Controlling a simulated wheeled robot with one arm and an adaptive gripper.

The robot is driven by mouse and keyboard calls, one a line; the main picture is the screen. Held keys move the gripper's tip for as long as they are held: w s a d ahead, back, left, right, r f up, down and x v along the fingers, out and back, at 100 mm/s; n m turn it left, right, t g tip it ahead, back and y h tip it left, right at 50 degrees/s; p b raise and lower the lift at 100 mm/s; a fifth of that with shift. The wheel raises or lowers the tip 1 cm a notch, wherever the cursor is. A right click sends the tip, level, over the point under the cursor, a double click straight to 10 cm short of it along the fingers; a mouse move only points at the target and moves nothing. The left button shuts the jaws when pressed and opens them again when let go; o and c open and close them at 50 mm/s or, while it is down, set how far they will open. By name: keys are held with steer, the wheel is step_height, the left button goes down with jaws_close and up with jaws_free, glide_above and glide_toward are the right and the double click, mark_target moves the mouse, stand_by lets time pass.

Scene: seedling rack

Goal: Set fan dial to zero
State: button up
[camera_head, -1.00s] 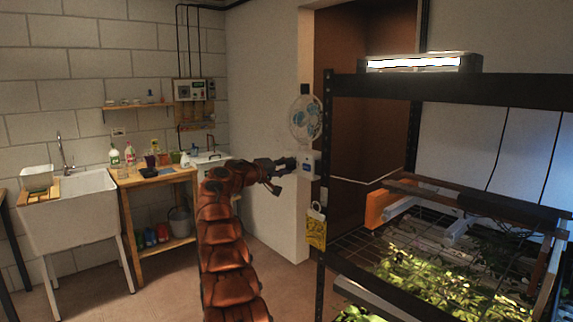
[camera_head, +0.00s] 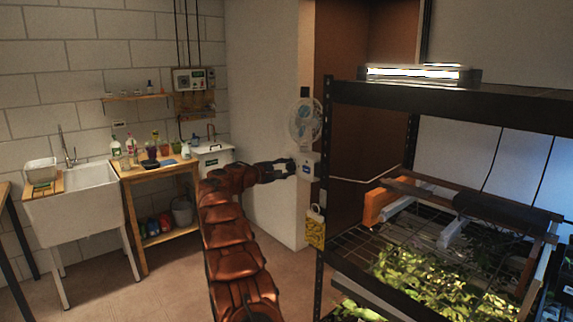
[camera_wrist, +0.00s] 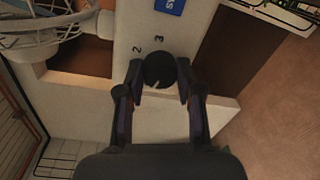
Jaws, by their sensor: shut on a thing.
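The fan dial (camera_wrist: 159,70) is a round black knob on a pale box, with a small light mark near its lower edge in the wrist view. The numerals 2 and 3 show above it; other numerals are hidden or out of view. My gripper (camera_wrist: 160,77) is shut on the dial, one finger on each side. In the head view my gripper (camera_head: 289,168) reaches the pale control box (camera_head: 309,168) on the post, below the fan (camera_head: 304,122). The fan's white cage (camera_wrist: 60,28) is at upper left in the wrist view.
A black rack (camera_head: 450,97) with seedlings (camera_head: 425,278) stands to the right, close to the control box. A yellow tag (camera_head: 315,230) hangs below the box. A wooden bench (camera_head: 158,176) and sink (camera_head: 80,200) stand at left. Open floor lies between.

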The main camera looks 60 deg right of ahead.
steer(key=shift+n, duration=0.3)
steer(key=o, duration=1.2)
steer(key=shift+c, duration=0.2)
steer(key=shift+a, duration=0.1)
steer(key=v, duration=1.2)
